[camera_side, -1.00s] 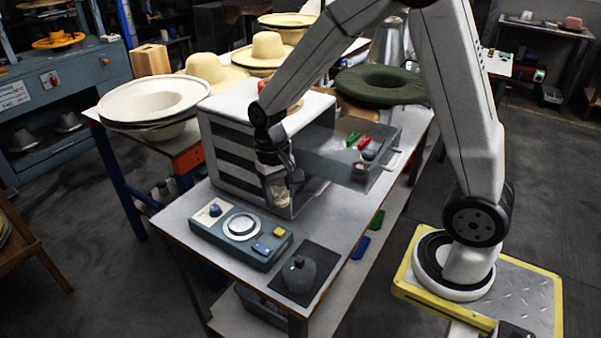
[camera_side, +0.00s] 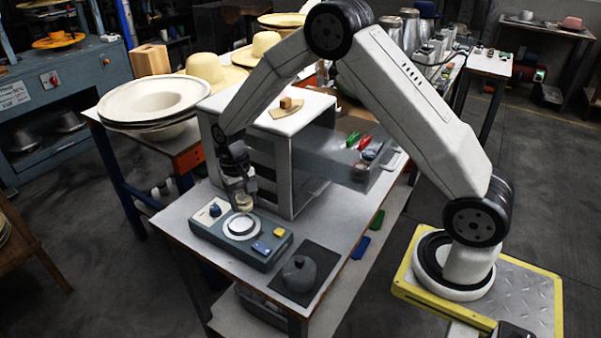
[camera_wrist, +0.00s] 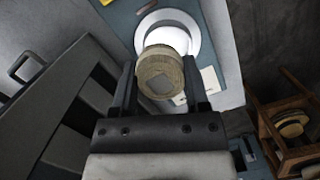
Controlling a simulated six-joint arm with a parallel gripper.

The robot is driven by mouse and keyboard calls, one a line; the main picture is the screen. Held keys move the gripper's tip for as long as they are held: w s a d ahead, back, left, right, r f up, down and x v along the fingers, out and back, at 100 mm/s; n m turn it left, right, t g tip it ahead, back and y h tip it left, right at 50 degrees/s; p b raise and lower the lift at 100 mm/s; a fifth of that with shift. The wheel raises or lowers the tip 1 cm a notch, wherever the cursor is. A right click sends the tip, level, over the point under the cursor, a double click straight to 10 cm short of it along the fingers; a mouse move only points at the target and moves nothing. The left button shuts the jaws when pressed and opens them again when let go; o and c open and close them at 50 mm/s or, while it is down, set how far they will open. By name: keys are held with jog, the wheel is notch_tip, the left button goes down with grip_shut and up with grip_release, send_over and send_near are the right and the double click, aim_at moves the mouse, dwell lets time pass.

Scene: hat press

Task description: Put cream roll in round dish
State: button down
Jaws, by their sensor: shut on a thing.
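In the side view my gripper (camera_side: 242,194) holds the roll (camera_side: 244,203) just above the round dish. The round dish (camera_side: 235,235) is a white ring-shaped dish on a blue-grey panel. In the wrist view the dish (camera_wrist: 178,38) shows behind the roll, which covers part of it. A small gap seems to remain between roll and dish.
The panel has a blue knob (camera_side: 214,210), a yellow block (camera_side: 279,232) and a blue block (camera_side: 261,247). A white-topped cabinet (camera_side: 298,116) with an open drawer (camera_side: 378,178) stands behind. A dark grey lidded pot (camera_side: 299,272) sits on a dark mat at front right.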

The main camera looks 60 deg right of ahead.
aim_at(243, 227)
jog(key=shift+w+f, duration=0.7)
jog(key=shift+f, duration=0.1)
jog(key=shift+w+f, duration=0.25)
jog(key=shift+f, duration=1.6)
jog(key=shift+f, duration=0.6)
jog(key=shift+c, duration=0.4)
grip_release()
jog(key=shift+r, duration=0.15)
notch_tip(243, 227, up, 13)
jog(key=w, duration=0.1)
jog(key=shift+w+d, duration=0.3)
jog(key=shift+d, duration=0.05)
